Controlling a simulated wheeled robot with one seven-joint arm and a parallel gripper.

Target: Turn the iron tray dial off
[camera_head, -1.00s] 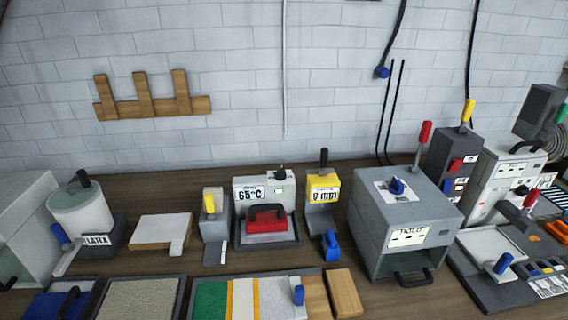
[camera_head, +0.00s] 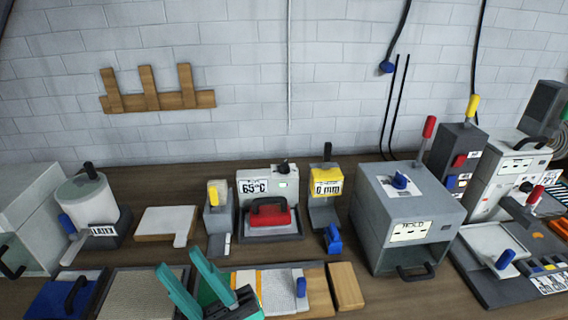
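The iron tray (camera_head: 257,238) stands at the back middle of the bench. A red iron (camera_head: 270,217) with a black handle rests on it. Behind the iron is a grey box (camera_head: 287,188) with a "65°C" label and a small green light. A black dial (camera_head: 283,168) sits on top of this box; its exact setting is too small to read. My gripper (camera_head: 179,258) has two teal fingers held apart with nothing between them. It is at the lower left of the tray in the picture, in front of the bench's rear devices and apart from the dial.
A yellow-topped device (camera_head: 324,184) labelled in mm stands just right of the dial's box. A grey device with a yellow handle (camera_head: 217,194) stands just left. A large grey "HOLD" box (camera_head: 382,222) is further right. Flat boards and mats line the front.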

